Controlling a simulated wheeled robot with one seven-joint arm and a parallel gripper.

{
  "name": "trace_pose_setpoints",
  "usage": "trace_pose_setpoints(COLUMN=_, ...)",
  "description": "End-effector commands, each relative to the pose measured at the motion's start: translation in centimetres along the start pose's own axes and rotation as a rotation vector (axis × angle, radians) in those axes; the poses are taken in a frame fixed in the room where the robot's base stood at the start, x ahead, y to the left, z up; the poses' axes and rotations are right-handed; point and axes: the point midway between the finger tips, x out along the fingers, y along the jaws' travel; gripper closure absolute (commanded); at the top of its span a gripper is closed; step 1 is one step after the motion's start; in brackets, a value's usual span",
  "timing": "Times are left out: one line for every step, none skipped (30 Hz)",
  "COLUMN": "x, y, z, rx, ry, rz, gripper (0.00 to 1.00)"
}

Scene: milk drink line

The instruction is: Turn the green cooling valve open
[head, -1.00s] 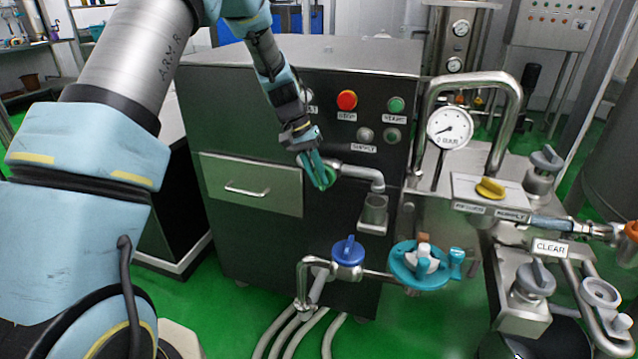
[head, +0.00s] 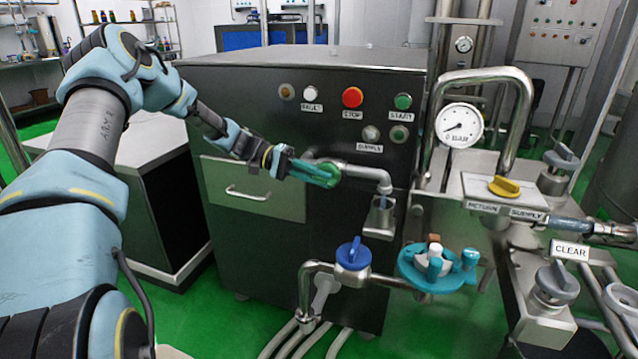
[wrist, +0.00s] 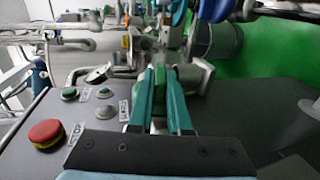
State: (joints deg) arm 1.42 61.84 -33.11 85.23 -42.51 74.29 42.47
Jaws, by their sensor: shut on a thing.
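The green cooling valve (head: 331,168) sits on the steel outlet pipe (head: 362,172) on the front of the dark cabinet. My gripper (head: 318,174) reaches it from the left, with its teal fingers lying nearly level. The fingers are shut on the valve's green handle and hide most of it. In the wrist view, a strip of the green handle (wrist: 159,104) shows between the two fingers of my gripper (wrist: 161,82). The handle's exact angle is hard to tell.
Above the valve are a red stop button (head: 352,97) and a green start button (head: 403,101). A blue valve (head: 353,254), a teal handwheel (head: 437,268) and a pressure gauge (head: 459,125) stand nearby.

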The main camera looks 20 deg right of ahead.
Motion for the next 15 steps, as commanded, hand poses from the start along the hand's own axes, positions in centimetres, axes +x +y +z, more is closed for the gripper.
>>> trace_pose_setpoints(x=-0.06, y=-0.39, z=-0.14, rx=0.0, ry=0.006, rz=0.04, gripper=1.0)
trace_pose_setpoints(x=-0.04, y=-0.44, z=-0.15, rx=0.0, ry=0.006, rz=0.061, gripper=1.0)
trace_pose_setpoints(x=-0.03, y=-0.4, z=-0.14, rx=0.001, ry=0.005, rz=0.089, gripper=1.0)
trace_pose_setpoints(x=-0.02, y=-0.44, z=-0.13, rx=0.0, ry=0.005, rz=0.108, gripper=1.0)
trace_pose_setpoints(x=-0.03, y=-0.48, z=-0.13, rx=0.0, ry=0.006, rz=0.125, gripper=1.0)
trace_pose_setpoints(x=-0.02, y=-0.46, z=-0.12, rx=0.001, ry=0.005, rz=0.147, gripper=1.0)
trace_pose_setpoints(x=0.01, y=-0.45, z=-0.11, rx=0.001, ry=0.004, rz=0.163, gripper=1.0)
trace_pose_setpoints(x=0.03, y=-0.46, z=-0.11, rx=0.001, ry=0.004, rz=0.177, gripper=1.0)
trace_pose_setpoints(x=0.01, y=-0.47, z=-0.12, rx=0.001, ry=0.004, rz=0.193, gripper=1.0)
trace_pose_setpoints(x=0.0, y=-0.45, z=-0.13, rx=0.001, ry=0.005, rz=0.205, gripper=1.0)
trace_pose_setpoints(x=0.0, y=-0.44, z=-0.13, rx=0.001, ry=0.005, rz=0.216, gripper=1.0)
trace_pose_setpoints(x=0.0, y=-0.43, z=-0.13, rx=0.001, ry=0.005, rz=0.229, gripper=1.0)
trace_pose_setpoints(x=0.0, y=-0.42, z=-0.13, rx=0.001, ry=0.004, rz=0.237, gripper=1.0)
trace_pose_setpoints(x=-0.01, y=-0.41, z=-0.13, rx=0.001, ry=0.004, rz=0.244, gripper=1.0)
trace_pose_setpoints(x=-0.01, y=-0.39, z=-0.13, rx=0.001, ry=0.004, rz=0.251, gripper=1.0)
